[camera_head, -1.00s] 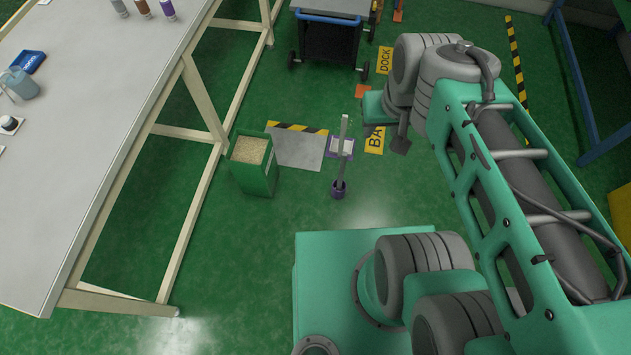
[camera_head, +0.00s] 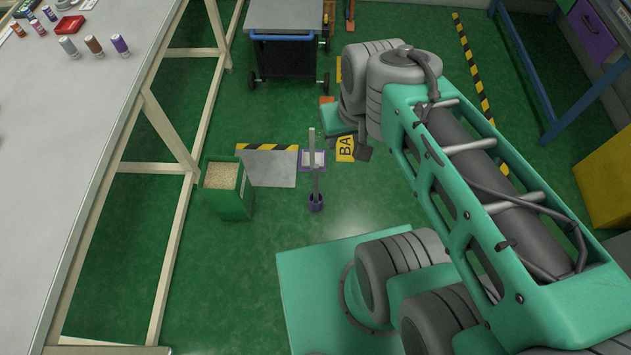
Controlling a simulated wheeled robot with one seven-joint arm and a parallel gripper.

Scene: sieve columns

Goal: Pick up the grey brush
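I cannot clearly make out a grey brush.
A green bin of pale grains (camera_head: 239,203) stands left of the grey piece. A long table (camera_head: 90,130) fills the left, a dark cart (camera_head: 289,62) the back.

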